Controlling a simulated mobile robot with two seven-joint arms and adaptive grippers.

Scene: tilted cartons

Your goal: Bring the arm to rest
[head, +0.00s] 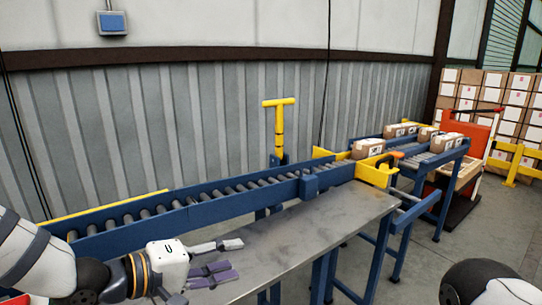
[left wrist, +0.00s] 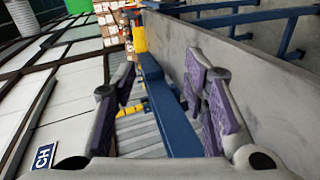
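My left gripper (head: 234,258) is open and empty above the near left part of the grey metal table (head: 305,235). Its purple-padded fingers point right. In the left wrist view the same gripper (left wrist: 163,78) shows its two fingers spread wide, with nothing between them. My right gripper is out of view; only a rounded part of my right arm shows at the lower right of the head view. A brown carton (head: 367,148) sits at the far end of the roller conveyor (head: 216,196).
More cartons (head: 447,143) stand on a second blue conveyor (head: 421,158) at the right. A yellow T-shaped post (head: 279,125) rises behind the first conveyor. A red-orange pallet truck (head: 478,145) and stacked boxes (head: 495,95) stand farther right. The table top is bare.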

